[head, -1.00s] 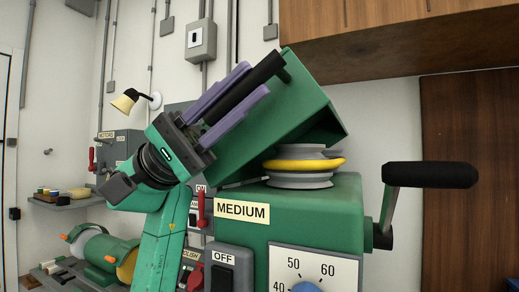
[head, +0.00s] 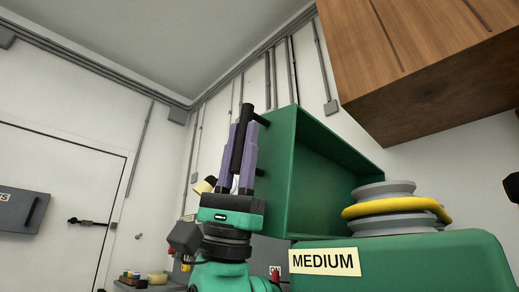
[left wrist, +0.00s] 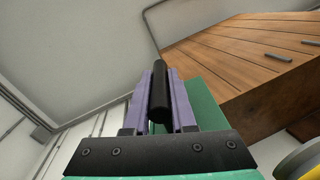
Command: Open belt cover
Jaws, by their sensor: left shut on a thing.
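The green belt cover (head: 290,165) stands swung up on its side at the left of the green machine housing (head: 420,262), its hollow inside facing right. The cover also shows in the left wrist view (left wrist: 205,105). The grey pulleys (head: 384,190) with the yellow belt (head: 392,208) are exposed on top of the housing. My left gripper (head: 238,155), with purple fingers, is shut around the cover's black handle (head: 246,135). The handle lies between the fingers in the left wrist view (left wrist: 160,95). My right gripper is not in view.
A wooden cabinet (head: 440,65) hangs above the housing at the right, and its underside is close above the cover in the picture. A "MEDIUM" label (head: 324,262) is on the housing front. A white door (head: 60,190) and a grey box (head: 22,210) are at the left. The air above the pulleys is clear.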

